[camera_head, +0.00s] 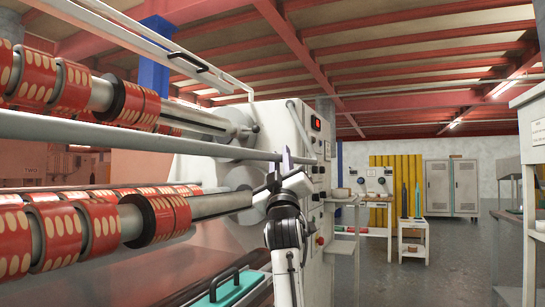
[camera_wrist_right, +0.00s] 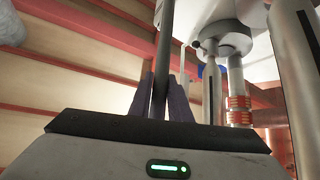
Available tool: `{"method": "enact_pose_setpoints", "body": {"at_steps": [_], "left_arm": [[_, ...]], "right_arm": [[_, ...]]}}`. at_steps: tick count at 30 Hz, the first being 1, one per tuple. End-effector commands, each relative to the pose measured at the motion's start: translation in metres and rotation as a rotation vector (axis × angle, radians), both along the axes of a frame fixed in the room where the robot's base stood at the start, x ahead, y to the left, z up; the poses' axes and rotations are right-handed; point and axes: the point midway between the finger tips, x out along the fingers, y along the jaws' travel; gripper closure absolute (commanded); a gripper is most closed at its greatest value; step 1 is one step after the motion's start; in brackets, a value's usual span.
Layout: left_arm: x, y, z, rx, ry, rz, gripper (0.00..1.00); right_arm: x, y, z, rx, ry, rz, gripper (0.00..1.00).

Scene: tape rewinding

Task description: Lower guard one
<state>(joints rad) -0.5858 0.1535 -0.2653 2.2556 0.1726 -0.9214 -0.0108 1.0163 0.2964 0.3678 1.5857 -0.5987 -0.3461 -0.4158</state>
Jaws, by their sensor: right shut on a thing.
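My right gripper (camera_head: 284,160) is in the middle of the head view, raised in front of the machine's end housing. Its fingers (camera_wrist_right: 163,98) are shut around a long grey bar (camera_head: 130,136), which I take to be the guard's bar. The bar runs across the rolls from the left edge to a slanted white arm (camera_head: 302,128) at the housing. In the right wrist view the bar (camera_wrist_right: 165,50) shows dark between the fingers. A white frame with a black handle (camera_head: 188,62) stands raised at upper left. My left gripper is not in view.
Red-and-cream tape rolls sit on an upper shaft (camera_head: 185,116) and a lower shaft (camera_head: 215,205). A teal part with a black handle (camera_head: 225,288) is below. The control housing (camera_head: 300,190) is close beside my right arm. Open floor (camera_head: 430,275) lies to the right.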

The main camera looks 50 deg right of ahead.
Motion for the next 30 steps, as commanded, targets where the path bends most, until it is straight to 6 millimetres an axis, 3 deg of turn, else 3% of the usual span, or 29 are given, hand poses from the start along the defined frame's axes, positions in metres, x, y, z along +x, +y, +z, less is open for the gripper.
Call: {"method": "enact_pose_setpoints", "body": {"at_steps": [17, 18, 21, 30], "left_arm": [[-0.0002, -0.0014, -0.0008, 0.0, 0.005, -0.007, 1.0], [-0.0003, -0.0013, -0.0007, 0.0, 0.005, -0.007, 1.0], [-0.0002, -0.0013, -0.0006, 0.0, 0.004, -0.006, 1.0], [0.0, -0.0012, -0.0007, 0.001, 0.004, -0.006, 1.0]], "right_arm": [[0.0027, -0.0043, -0.0058, 0.001, 0.009, -0.012, 1.0], [0.0027, -0.0042, -0.0059, 0.002, 0.009, -0.012, 0.81], [0.0023, -0.0043, -0.0056, 0.001, 0.009, -0.012, 0.64], [0.0002, -0.0043, -0.0049, 0.0, 0.004, -0.013, 0.64]]}}
